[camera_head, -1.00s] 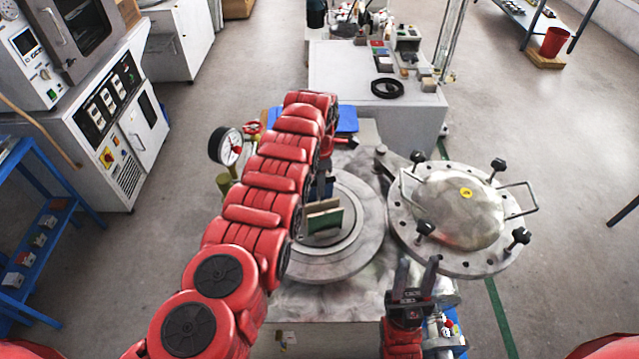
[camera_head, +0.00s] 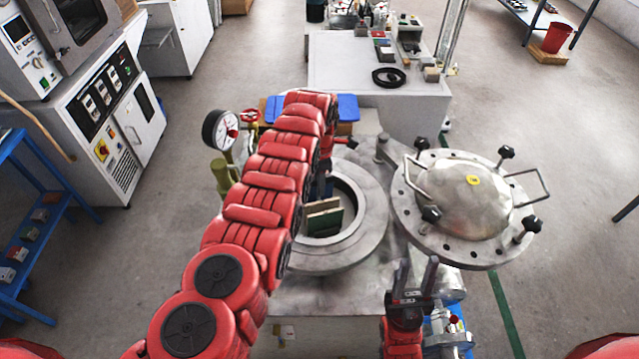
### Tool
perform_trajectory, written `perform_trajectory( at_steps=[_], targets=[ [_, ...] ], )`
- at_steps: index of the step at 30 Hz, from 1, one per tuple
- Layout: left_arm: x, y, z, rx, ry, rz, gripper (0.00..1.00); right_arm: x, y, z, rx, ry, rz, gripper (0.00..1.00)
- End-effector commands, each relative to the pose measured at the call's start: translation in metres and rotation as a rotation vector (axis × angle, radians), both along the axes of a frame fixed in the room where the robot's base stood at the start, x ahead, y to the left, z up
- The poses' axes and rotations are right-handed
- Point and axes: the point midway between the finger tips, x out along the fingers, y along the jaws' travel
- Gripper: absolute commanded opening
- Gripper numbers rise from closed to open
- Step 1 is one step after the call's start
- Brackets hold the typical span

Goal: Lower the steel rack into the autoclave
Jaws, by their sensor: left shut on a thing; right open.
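The autoclave (camera_head: 367,213) is open, with a pale round metal rim around a dark opening. The steel rack is mostly hidden by my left arm; the green and tan tile-like plates (camera_head: 324,219) in it show upright at the opening. My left gripper (camera_head: 324,187) is over the opening, largely hidden behind its own arm, and is shut on the rack. I cannot tell how deep the rack sits or whether it touches the wall. My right gripper (camera_head: 417,270) is open and empty, fingers up, in front of the lid.
The round bolted lid (camera_head: 465,200) is swung aside to the right of the opening, with handles and black knobs. A pressure gauge (camera_head: 220,130) stands at the left of the autoclave. A grey bench (camera_head: 345,75) is behind. Open floor lies left and right.

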Motion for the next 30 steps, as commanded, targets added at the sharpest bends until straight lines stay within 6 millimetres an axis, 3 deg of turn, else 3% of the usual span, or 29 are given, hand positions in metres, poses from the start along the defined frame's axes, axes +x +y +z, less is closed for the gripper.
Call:
perform_trajectory(
  at_steps=[19,30],
  targets=[
    [0.001,0.0,-0.036,-0.002,-0.005,0.0,0.0,0.0,0.0,-0.038,0.0,0.0,0.0,0.42],
    [0.001,0.0,-0.037,-0.002,-0.005,0.0,0.0,0.0,0.0,-0.039,0.0,0.0,0.0,0.42]
  ],
)
